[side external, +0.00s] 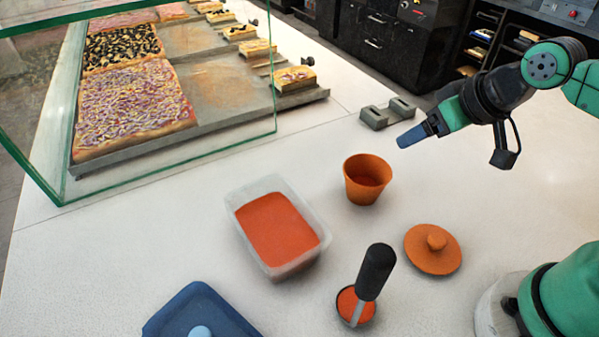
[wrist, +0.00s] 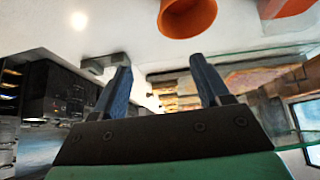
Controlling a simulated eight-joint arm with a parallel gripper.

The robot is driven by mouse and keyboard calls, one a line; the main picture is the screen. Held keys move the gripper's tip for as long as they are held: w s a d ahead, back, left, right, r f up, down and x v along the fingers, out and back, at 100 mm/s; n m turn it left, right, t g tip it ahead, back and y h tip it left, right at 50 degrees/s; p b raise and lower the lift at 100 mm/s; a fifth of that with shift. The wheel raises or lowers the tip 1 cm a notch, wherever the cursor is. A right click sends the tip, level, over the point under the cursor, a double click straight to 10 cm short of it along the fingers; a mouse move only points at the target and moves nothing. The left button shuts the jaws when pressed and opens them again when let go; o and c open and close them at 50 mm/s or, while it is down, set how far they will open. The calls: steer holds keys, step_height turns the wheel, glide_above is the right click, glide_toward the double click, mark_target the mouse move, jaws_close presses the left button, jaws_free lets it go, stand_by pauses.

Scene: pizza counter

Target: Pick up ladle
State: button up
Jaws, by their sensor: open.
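The ladle (side external: 373,272) has a thick black handle pointing up and tilted a little. Its metal bowl end, with red sauce in it, rests low on the white counter at the front middle of the side view. My gripper (side external: 405,138) is in the air at the upper right of the side view, well behind the ladle and apart from it. In the wrist view my gripper (wrist: 164,80) shows two blue fingers spread apart with nothing between them. The ladle does not show in the wrist view.
A clear tub of red sauce (side external: 233,208) stands left of an orange pot (side external: 367,180); the pot also shows in the wrist view (wrist: 186,14). An orange lid (side external: 433,250) lies right of the ladle, a blue lid (side external: 198,312) at front left. A glass case (side external: 270,60) holds pizzas. A grey block (side external: 376,118) is behind.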

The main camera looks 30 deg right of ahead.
steer(key=s+a+f+n+g+y, duration=0.2)
steer(key=a+n+y, duration=0.1)
steer(key=n+g+y, duration=0.7)
steer(key=n+y, duration=0.3)
steer(key=n, duration=0.7)
glide_toward(380, 265)
step_height(380, 265, down, 4)
steer(key=a, duration=0.3)
steer(key=shift+x, duration=2.75)
steer(key=shift+f, duration=0.1)
jaws_close()
